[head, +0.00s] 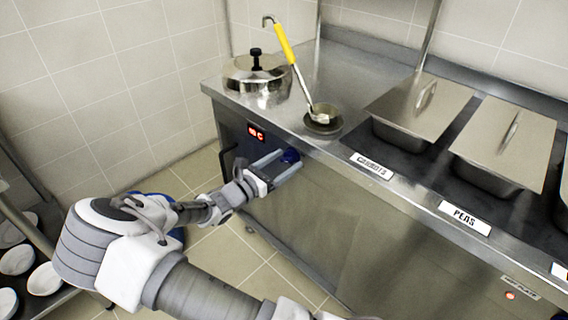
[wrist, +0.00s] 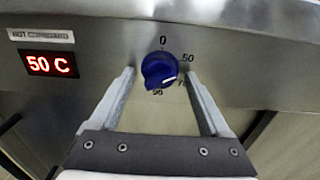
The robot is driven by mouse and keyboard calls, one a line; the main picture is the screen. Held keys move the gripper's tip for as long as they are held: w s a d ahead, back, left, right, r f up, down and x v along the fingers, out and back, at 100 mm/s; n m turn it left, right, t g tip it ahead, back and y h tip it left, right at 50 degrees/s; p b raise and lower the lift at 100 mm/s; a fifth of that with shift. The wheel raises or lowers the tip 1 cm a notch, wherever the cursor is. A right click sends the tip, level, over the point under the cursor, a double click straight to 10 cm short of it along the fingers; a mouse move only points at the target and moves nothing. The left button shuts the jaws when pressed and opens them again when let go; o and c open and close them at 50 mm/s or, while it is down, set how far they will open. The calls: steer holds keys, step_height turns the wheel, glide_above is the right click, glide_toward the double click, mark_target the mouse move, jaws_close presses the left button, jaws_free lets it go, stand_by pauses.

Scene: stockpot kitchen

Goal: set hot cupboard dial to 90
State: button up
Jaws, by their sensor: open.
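The hot cupboard dial is a round blue knob (wrist: 160,70) on the steel front panel, with 0 above it, 50 and 70 on its right and 90 below. Its pointer setting is hard to make out. The red display (wrist: 51,64) left of it reads 50 C, under a hot cupboard label (wrist: 40,36). My gripper (wrist: 159,76) is open and empty, its two fingers either side of the knob in the wrist view, with gaps visible. In the head view my gripper (head: 279,166) reaches the panel at the blue knob (head: 290,155), partly hiding it.
A lidded steel pot (head: 256,82) and a yellow-handled ladle (head: 286,47) in a small round well stand on the counter (head: 350,62) above. Covered pans (head: 420,105) sit to the right, with a peas label (head: 464,217). A dark handle (head: 229,160) is left of my gripper.

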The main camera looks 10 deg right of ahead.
jaws_close()
stand_by(0.5)
steer(key=shift+m, duration=0.3)
steer(key=m+p, duration=0.1)
steer(key=m, duration=0.3)
steer(key=shift+w+m+p, duration=0.1)
steer(key=shift+m+p, duration=0.25)
steer(key=shift+m, duration=0.05)
steer(key=m, duration=1.2)
steer(key=shift+m, duration=0.3)
steer(key=m+b, duration=0.1)
steer(key=m, duration=0.4)
steer(key=shift+r+m+b, duration=0.1)
steer(key=shift+m+b, duration=0.25)
steer(key=shift+m, duration=0.05)
